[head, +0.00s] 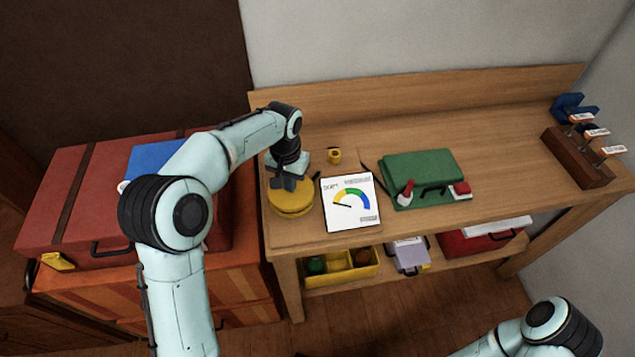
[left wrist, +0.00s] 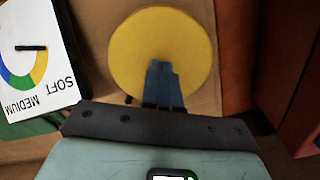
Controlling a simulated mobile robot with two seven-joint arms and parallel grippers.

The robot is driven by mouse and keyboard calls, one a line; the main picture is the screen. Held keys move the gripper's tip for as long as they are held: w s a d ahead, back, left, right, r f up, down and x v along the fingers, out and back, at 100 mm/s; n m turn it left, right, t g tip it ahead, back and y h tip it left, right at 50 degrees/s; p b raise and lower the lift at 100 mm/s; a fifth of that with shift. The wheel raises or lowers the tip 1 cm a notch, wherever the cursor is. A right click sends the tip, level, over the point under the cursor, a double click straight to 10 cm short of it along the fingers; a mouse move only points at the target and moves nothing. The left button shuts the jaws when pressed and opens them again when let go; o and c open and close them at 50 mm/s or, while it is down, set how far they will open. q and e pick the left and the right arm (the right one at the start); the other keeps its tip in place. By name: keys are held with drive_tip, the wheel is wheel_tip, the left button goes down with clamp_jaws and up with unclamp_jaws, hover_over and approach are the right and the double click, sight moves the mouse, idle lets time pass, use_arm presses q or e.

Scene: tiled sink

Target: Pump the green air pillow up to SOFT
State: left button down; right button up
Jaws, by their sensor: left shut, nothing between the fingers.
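The green air pillow (head: 425,163) lies on the wooden bench, with a red-tipped part and a red-and-white part at its front edge. A white gauge card (head: 338,217) stands left of it, with a coloured arc and a black needle toward the left, low end. SOFT and MEDIUM show on the card in the left wrist view (left wrist: 62,60). A round yellow pump (head: 291,204) sits left of the card. My left gripper (head: 288,184) is shut and empty, pointing down over the pump. Its fingertips (left wrist: 160,64) overlap the yellow top (left wrist: 130,35); contact is unclear. My right gripper is out of view.
A small yellow fitting (head: 334,156) is behind the card. A wooden rack with tagged items (head: 577,160) stands at the bench's right end. Red cases (head: 75,205) are at left. A yellow tray (head: 340,271) is on the lower shelf. The bench right of the pillow is clear.

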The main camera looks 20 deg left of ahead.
use_arm(q)
drive_tip(key=shift+r+p, duration=1.5)
drive_tip(key=shift+r, duration=0.95)
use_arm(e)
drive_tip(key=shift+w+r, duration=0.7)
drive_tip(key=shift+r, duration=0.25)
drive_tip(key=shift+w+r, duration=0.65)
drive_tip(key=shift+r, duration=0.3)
use_arm(q)
drive_tip(key=shift+s, duration=0.1)
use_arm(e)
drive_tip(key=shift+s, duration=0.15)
use_arm(q)
drive_tip(key=shift+r, duration=0.55)
wheel_tip(320, 180, up, 5)
drive_tip(key=p, duration=0.3)
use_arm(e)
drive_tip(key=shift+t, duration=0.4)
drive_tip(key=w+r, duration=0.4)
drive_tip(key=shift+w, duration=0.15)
use_arm(q)
drive_tip(key=shift+f, duration=0.1)
